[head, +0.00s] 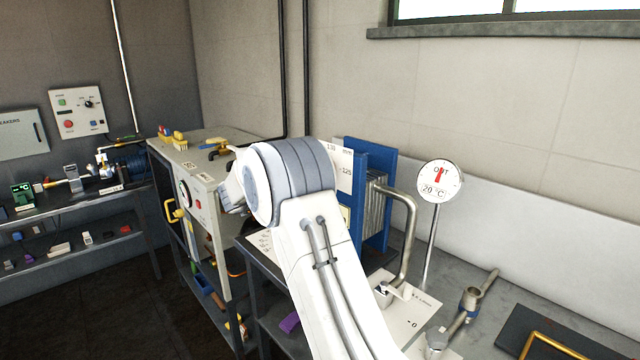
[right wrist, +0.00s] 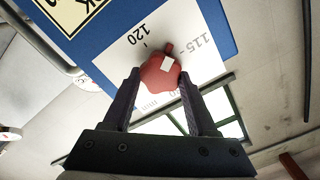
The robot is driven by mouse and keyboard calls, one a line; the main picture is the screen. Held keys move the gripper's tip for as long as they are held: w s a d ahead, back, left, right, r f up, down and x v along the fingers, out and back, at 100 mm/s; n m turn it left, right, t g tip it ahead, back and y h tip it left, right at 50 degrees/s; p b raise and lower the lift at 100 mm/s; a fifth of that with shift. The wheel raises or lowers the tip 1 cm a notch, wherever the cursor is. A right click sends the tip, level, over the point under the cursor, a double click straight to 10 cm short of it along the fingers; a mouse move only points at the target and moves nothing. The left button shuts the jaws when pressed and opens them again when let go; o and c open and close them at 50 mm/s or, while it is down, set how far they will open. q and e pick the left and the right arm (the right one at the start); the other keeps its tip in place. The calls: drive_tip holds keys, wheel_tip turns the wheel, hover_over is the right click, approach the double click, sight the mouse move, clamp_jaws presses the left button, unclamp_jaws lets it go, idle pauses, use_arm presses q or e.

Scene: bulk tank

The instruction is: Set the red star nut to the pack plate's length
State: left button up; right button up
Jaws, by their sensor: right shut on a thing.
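The red star nut (right wrist: 160,74) sits between the two fingers of my right gripper (right wrist: 160,80), which is shut on it. A small white patch shows on the nut's face and a red stub at its edge. Behind it is a white scale plate (right wrist: 112,68), with "120" and "115" readable on either side of the nut. In the head view the scale plate (head: 341,160) reads "130 mm" and "125", beside the blue-ended plate pack (head: 380,190). My right arm hides the nut and the right gripper there. My left gripper is not in view.
A curved steel pipe (head: 408,225) rises right of the pack. A dial gauge (head: 439,181) stands beyond it. A grey cabinet (head: 215,160) is left of the pack. A yellow sign (right wrist: 75,8) is on the blue plate. The floor at left is clear.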

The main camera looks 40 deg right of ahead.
drive_tip(key=shift+s+f+m+b, duration=0.1)
drive_tip(key=shift+m+b, duration=1.5)
drive_tip(key=shift+b, duration=0.25)
drive_tip(key=shift+f+m+b, duration=0.1)
drive_tip(key=shift+m+b, duration=1.5)
drive_tip(key=shift+b, duration=0.25)
drive_tip(key=o, duration=1.4)
drive_tip(key=shift+c, duration=0.2)
drive_tip(key=a+b, duration=0.1)
drive_tip(key=a, duration=0.9)
drive_tip(key=shift+s+a, duration=0.25)
drive_tip(key=shift+s, duration=0.2)
drive_tip(key=shift+r, duration=0.1)
